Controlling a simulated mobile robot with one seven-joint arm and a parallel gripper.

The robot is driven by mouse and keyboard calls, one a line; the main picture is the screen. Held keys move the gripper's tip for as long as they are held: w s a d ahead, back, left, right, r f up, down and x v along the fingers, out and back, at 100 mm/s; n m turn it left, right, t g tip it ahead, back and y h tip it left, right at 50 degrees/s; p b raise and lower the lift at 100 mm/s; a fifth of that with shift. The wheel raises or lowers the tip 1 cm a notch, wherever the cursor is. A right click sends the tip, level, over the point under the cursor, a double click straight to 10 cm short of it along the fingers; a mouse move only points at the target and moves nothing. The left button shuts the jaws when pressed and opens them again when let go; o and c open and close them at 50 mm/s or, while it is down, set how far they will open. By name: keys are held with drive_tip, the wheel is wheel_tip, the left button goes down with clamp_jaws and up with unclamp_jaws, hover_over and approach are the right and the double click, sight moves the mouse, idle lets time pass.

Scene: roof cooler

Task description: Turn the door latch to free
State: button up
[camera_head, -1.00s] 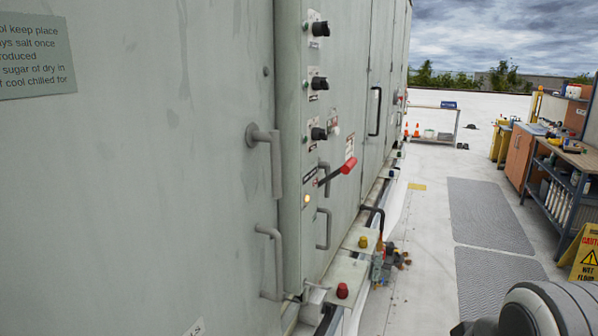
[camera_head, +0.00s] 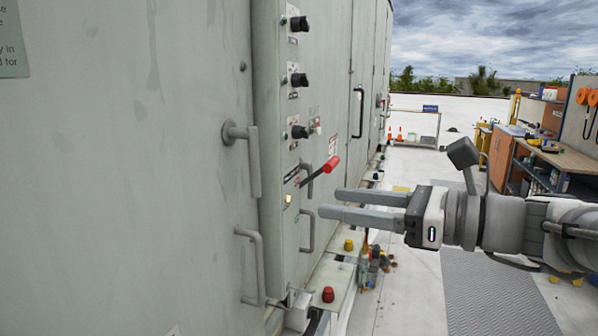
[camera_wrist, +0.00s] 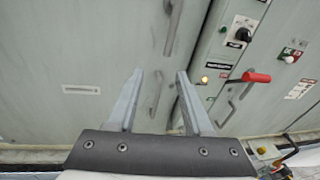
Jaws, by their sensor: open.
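A grey upright latch handle (camera_head: 254,160) stands on the left door panel (camera_head: 150,180), with its pivot at its upper left. A similar grey handle (camera_head: 258,265) is below it. Both also show as grey bars in the wrist view, an upper one (camera_wrist: 173,30) and a lower one (camera_wrist: 156,92). I cannot tell which of them is the door latch. A red-tipped lever (camera_head: 322,175) sticks out of the narrow control strip. My gripper (camera_head: 330,202) is open and empty, right of the strip, its fingers pointing left toward the cabinet, apart from the handles.
Black knobs (camera_head: 299,80) and a lit yellow lamp (camera_head: 288,199) sit on the strip. A red button (camera_head: 328,294) and a yellow button (camera_head: 349,245) stand low on the ledge. A workbench (camera_head: 555,160) is at the right. Open floor lies between it and the cabinet.

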drive_tip(key=w+r+m, duration=0.1)
drive_tip(key=r, duration=0.1)
drive_tip(key=t, duration=0.1)
approach(255, 168)
drive_tip(key=shift+y, duration=0.3)
drive_tip(key=x, duration=1)
drive_tip(key=shift+w+f, duration=0.3)
drive_tip(key=shift+w, duration=0.2)
clamp_jaws()
idle(0.4)
